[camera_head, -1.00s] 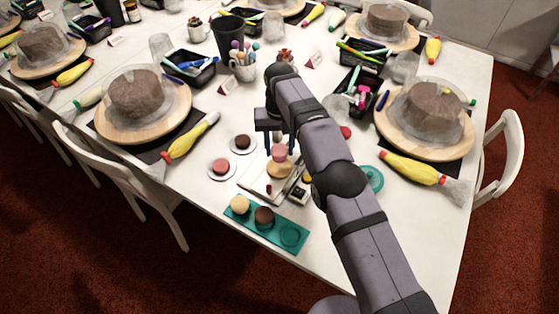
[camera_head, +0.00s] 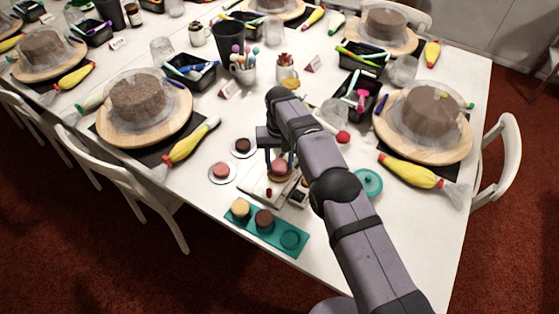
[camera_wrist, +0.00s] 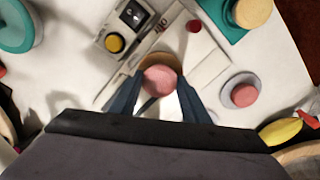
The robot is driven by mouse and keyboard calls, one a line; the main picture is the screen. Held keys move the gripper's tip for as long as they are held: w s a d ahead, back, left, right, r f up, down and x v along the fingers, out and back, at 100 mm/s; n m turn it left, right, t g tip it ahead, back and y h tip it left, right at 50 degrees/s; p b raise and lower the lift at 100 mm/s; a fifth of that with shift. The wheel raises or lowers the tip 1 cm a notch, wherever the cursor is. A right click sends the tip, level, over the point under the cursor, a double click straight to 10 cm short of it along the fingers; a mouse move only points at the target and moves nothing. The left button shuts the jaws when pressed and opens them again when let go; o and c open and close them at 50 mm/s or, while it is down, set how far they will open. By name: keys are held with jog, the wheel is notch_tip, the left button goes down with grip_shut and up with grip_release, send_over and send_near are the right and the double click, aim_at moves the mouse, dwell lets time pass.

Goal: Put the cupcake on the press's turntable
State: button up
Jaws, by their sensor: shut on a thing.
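The pink-topped cupcake (camera_head: 279,164) is between the fingers of my gripper (camera_head: 279,158). In the wrist view my gripper (camera_wrist: 158,98) is shut on the cupcake (camera_wrist: 160,79), one dark finger on each side. The press's tan round turntable (camera_head: 281,179) is directly under the cupcake; its far rim (camera_wrist: 161,60) also shows in the wrist view. I cannot tell whether the cupcake touches it or is just above. The press's pale base (camera_head: 258,187) lies on the table, with a red knob (camera_wrist: 193,26) and a yellow button (camera_wrist: 115,43). My arm hides part of the press.
Two small white plates with a pink cupcake (camera_head: 221,169) and a dark cupcake (camera_head: 243,144) stand left of the press. A teal tray (camera_head: 291,240) with two cupcakes lies in front. A teal round piece (camera_head: 369,184) is to the right. Cakes on boards flank the area.

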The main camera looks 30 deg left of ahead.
aim_at(279, 165)
jog(key=shift+f, duration=0.2)
jog(key=o, duration=1)
jog(key=shift+o, duration=0.2)
jog(key=shift+r, duration=0.15)
notch_tip(279, 165, up, 12)
jog(key=p, duration=0.2)
